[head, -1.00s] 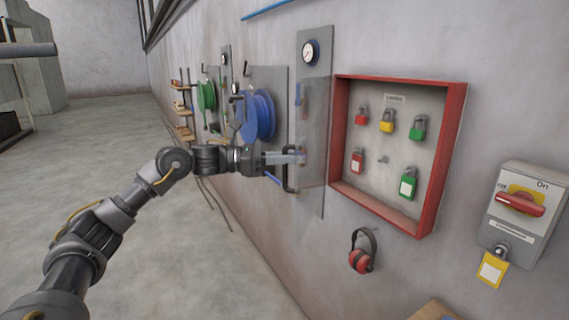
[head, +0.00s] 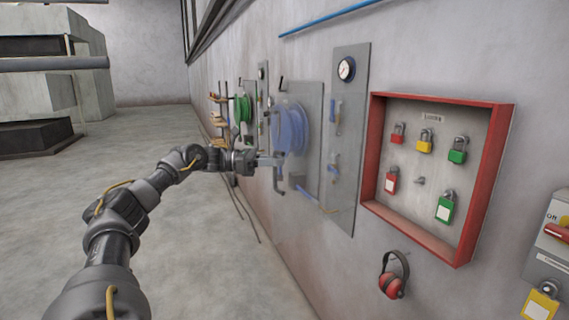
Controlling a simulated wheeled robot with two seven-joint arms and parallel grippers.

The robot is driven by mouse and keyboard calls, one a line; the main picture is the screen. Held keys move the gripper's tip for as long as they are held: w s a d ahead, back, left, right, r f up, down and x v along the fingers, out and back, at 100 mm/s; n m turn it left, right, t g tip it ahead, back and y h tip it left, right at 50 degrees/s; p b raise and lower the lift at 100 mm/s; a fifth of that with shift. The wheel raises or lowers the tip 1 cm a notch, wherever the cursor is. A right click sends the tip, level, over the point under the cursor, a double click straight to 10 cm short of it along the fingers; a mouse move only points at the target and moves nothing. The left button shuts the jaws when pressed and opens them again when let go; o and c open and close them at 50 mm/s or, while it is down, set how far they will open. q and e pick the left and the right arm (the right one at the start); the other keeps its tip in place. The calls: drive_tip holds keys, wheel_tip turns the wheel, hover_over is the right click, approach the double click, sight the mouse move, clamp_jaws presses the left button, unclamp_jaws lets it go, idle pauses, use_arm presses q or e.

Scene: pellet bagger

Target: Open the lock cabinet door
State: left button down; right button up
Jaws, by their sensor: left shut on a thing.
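The lock cabinet (head: 482,185) is a red-framed box on the wall at the right, with its front uncovered. Its clear door (head: 311,180) stands swung out to the left of the frame and is hard to see against the wall panels behind it. My left gripper (head: 279,161) is shut on the door's dark handle (head: 277,183) at the door's far left edge. The fingertips partly cover the handle. Inside the cabinet hang several padlocks, among them a yellow one (head: 425,144) and a green one (head: 446,208). My right gripper is not in view.
A gauge panel (head: 348,110), a blue hose reel (head: 291,128) and a green reel (head: 243,109) are on the wall behind the door. Red ear muffs (head: 391,284) hang below the cabinet. A switch box (head: 553,262) is at the right edge.

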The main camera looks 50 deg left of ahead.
use_arm(q)
drive_tip(key=c, duration=1.5)
unclamp_jaws()
drive_tip(key=shift+c, duration=0.2)
drive_tip(key=p+v, duration=0.1)
drive_tip(key=v, duration=0.9)
drive_tip(key=shift+s+a, duration=0.25)
